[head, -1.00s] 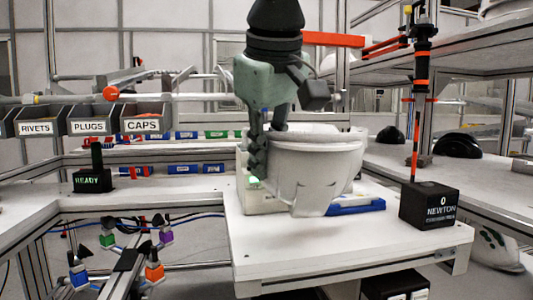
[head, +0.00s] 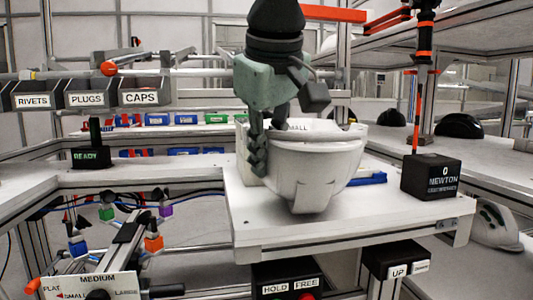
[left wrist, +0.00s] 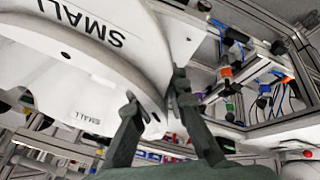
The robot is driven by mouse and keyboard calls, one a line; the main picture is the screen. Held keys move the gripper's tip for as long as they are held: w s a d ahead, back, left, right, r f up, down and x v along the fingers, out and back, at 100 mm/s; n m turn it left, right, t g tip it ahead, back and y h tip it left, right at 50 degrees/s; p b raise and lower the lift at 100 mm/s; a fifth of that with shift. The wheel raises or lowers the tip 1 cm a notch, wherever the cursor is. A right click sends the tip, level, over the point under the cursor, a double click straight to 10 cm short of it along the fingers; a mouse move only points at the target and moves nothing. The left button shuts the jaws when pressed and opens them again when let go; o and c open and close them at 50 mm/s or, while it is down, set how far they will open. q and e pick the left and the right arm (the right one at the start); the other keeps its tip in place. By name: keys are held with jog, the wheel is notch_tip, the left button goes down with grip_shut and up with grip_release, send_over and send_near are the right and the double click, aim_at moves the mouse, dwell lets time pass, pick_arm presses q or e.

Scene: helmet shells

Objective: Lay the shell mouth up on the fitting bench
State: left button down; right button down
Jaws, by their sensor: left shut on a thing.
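The white helmet shell (head: 318,165) hangs mouth up over the fitting bench (head: 350,222), its rounded crown down. Whether its crown touches the bench top I cannot tell. My left gripper (head: 258,155) points down at the shell's left side and is shut on its rim. In the left wrist view the shell (left wrist: 85,45) fills the upper left, with the word SMALL on it, and the fingers of my left gripper (left wrist: 158,108) close across its edge. The shell's far side is hidden. My right gripper is not in view.
A black NEWTON box (head: 431,178) stands at the bench's right. A blue item (head: 372,179) lies behind the shell. A READY box (head: 91,157) stands on the left counter. HOLD/FREE (head: 290,285) and UP (head: 396,262) boxes sit below the bench. The bench's front strip is clear.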

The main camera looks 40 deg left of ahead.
pick_arm(q)
jog(key=c, duration=1.4)
grip_release()
jog(key=shift+c, duration=0.2)
jog(key=v, duration=1.2)
